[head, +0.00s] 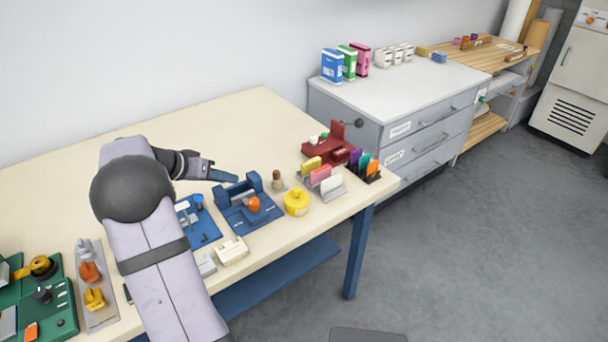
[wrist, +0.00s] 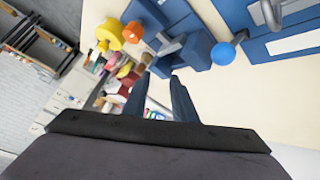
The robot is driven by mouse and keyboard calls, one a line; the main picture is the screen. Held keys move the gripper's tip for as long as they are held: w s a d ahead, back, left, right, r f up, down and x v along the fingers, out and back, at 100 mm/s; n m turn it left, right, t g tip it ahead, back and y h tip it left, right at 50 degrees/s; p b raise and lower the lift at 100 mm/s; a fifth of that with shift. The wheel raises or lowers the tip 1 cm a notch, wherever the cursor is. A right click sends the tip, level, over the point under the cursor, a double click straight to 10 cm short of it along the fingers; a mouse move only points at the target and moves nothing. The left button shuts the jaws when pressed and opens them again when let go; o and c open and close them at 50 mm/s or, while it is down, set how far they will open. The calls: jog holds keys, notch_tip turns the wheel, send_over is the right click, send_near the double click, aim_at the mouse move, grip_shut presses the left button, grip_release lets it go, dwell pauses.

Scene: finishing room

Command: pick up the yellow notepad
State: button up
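The yellow notepad (head: 311,163) appears to be the small yellow block in a stepped grey holder (head: 334,194) near the table's right end. Pink and white blocks stand in front of it in the same holder. My gripper (head: 234,178) is over the table, well to the left of the holder and apart from it. In the wrist view my gripper (wrist: 161,77) has its two dark blue fingers apart with nothing between them. The holder area is small and partly hidden by the fingers there, so I cannot make out the notepad clearly.
A blue machine with an orange knob (head: 253,204) and a round yellow container (head: 297,202) stand left of the holder. A dark red device (head: 328,146) is behind it, and a black rack with coloured cards (head: 366,168) is to its right. The back of the table is clear.

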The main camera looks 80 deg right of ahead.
aim_at(306, 163)
jog(key=s+d+f+m+g+b, duration=0.1)
jog(key=s+d+m, duration=0.1)
jog(key=s+d, duration=0.2)
jog(key=s+d+f+m+g+h+b, duration=0.1)
jog(key=s+d+f+m+g+b, duration=0.1)
jog(key=s+d, duration=0.3)
jog(key=s+d+f+m+g+b, duration=0.1)
jog(key=s+d+f+m+b, duration=0.1)
jog(key=s+d, duration=0.3)
jog(key=shift+s+f+m, duration=0.1)
jog(key=shift+f+m, duration=0.05)
jog(key=shift+m, duration=0.45)
jog(key=shift+s+d+g+h, duration=0.3)
jog(key=shift+s+g, duration=0.1)
jog(key=shift+s, duration=0.15)
jog(key=shift+r+p+x, duration=0.2)
jog(key=shift+p+x, duration=1.25)
jog(key=shift+x, duration=1.5)
jog(key=shift+s+d+f, duration=0.3)
jog(key=shift+s+d, duration=0.1)
jog(key=shift+d, duration=0.05)
grip_shut()
